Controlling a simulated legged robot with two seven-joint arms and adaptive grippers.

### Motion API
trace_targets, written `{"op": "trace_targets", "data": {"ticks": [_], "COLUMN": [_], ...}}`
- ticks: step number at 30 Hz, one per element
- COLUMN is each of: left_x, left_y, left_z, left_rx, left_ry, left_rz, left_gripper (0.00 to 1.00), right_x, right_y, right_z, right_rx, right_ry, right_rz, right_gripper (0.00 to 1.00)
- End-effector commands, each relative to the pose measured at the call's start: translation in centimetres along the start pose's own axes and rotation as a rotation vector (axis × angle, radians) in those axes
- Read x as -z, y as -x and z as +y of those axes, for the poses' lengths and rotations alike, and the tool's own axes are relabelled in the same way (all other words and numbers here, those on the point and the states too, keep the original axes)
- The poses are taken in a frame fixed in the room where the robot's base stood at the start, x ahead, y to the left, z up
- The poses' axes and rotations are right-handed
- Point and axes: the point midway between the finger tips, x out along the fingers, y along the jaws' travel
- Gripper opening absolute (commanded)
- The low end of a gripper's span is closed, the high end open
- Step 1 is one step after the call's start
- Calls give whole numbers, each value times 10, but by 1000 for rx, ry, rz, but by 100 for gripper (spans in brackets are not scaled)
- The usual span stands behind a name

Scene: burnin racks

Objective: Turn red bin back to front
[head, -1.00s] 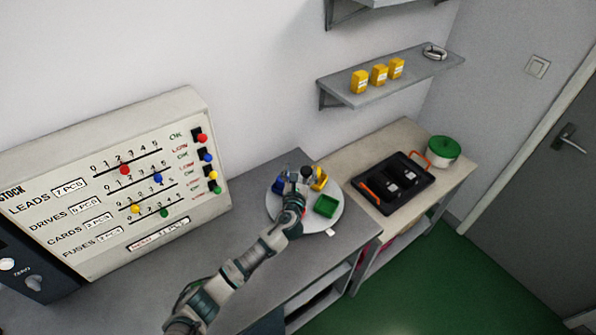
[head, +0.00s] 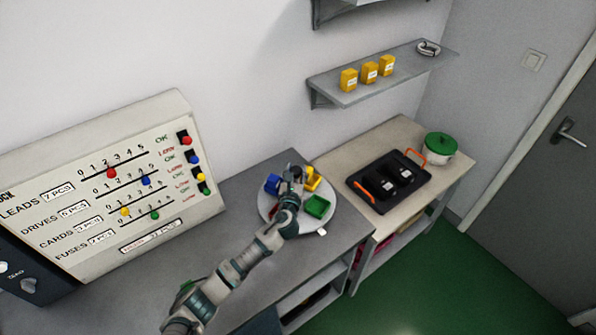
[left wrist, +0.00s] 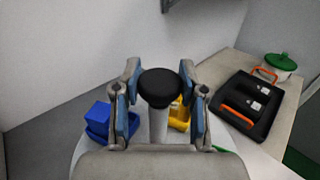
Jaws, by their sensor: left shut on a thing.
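A round light-grey turntable (head: 268,209) stands on the grey bench and carries small bins. A blue bin (head: 272,184) is at its left, a yellow bin (head: 313,181) at its back right and a green bin (head: 318,206) at its front right. I see no red bin; my arm covers the near left part of the turntable. My left gripper (head: 294,172) is over the middle. In the left wrist view its fingers are shut on a black knob (left wrist: 159,83) on a pale upright post (left wrist: 158,126). My right gripper is out of view.
A large panel (head: 110,190) with sliders stands at the left against the wall. Right of the turntable, a wooden table (head: 377,144) holds a black tray (head: 361,191) with orange handles and a white pot with a green lid (head: 440,143). A shelf (head: 345,98) with yellow boxes hangs above.

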Motion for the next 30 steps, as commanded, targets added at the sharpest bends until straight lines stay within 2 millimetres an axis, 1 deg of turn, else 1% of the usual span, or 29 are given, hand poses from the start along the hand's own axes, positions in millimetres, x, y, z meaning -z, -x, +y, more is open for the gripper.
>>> {"op": "trace_targets", "data": {"ticks": [1, 3, 5, 8, 12, 15, 30], "left_x": [-2, -3, -3, -3, -3, -3, -5], "left_y": [0, 0, 0, 0, 0, 0, 0], "left_z": [-4, -4, -4, -4, -5, -5, -5], "left_rx": [11, 14, 15, 14, 12, 11, 13], "left_ry": [2, 4, 5, 5, 4, 4, 3], "left_rz": [-5, -5, -6, -6, -5, -6, -8], "left_gripper": [0, 0, 0, 0, 0, 0, 0], "right_x": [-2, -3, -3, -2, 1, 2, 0], "right_y": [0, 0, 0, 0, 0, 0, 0], "right_z": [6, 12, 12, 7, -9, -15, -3], "right_rx": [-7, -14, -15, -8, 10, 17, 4], "right_ry": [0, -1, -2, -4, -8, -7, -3], "right_rz": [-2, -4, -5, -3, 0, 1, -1], "right_gripper": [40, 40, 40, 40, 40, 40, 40]}}
